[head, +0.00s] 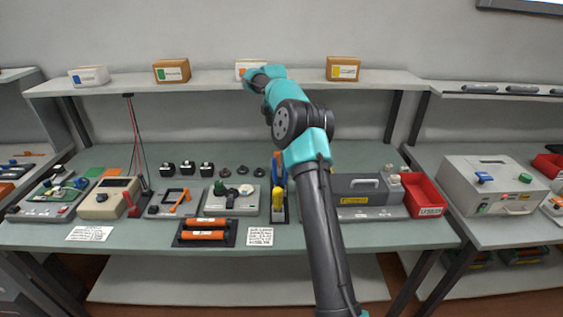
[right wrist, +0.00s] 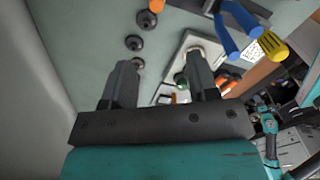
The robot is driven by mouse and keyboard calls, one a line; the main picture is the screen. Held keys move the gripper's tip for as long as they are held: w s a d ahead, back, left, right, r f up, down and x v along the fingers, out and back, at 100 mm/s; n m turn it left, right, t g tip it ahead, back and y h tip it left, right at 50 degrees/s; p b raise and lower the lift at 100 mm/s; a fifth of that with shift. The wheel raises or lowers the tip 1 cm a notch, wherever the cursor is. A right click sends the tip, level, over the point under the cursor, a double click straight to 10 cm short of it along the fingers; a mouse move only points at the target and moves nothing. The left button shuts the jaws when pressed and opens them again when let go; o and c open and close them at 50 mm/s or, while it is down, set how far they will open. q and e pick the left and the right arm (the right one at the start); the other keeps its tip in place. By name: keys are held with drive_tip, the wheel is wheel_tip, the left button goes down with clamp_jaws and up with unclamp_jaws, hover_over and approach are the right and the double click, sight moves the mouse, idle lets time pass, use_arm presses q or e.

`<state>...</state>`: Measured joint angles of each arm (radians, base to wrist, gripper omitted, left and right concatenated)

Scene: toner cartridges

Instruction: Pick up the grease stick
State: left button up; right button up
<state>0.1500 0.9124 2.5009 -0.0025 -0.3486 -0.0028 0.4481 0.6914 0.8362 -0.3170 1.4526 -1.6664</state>
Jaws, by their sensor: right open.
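I cannot tell for sure which item is the grease stick. A green-topped piece (head: 220,187) stands on a light grey plate (head: 216,208) on the bench; a green piece also shows between my fingers in the right wrist view (right wrist: 181,79). A yellow item (head: 278,199) stands in a black holder right of that plate, near blue-handled pliers (right wrist: 232,22). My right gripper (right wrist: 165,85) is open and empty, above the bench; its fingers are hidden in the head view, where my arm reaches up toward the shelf. My left gripper is not in view.
Two orange cartridges (head: 205,235) lie in a black tray at the bench front. Black knobs and discs (head: 206,169) stand behind the plate. A grey case (head: 360,186) and red bin (head: 424,196) stand right. A shelf (head: 210,81) with small boxes runs above.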

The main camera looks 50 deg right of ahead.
sight(276, 153)
drive_tip(key=shift+s+d+r, duration=0.2)
drive_tip(key=shift+s+d, duration=0.05)
drive_tip(key=shift+f, duration=0.1)
wheel_tip(276, 153, down, 12)
drive_tip(key=shift+f, duration=0.1)
idle(0.4)
drive_tip(key=shift+w+d+f, duration=0.1)
drive_tip(key=shift+d+f, duration=0.05)
drive_tip(key=shift+f, duration=0.7)
drive_tip(key=shift+w+d+f, duration=0.1)
drive_tip(key=shift+d+f, duration=0.05)
drive_tip(key=shift+f, duration=0.7)
drive_tip(key=shift+w+d+f, duration=0.1)
drive_tip(key=shift+d+f, duration=0.05)
drive_tip(key=shift+f, duration=0.7)
drive_tip(key=shift+c, duration=0.4)
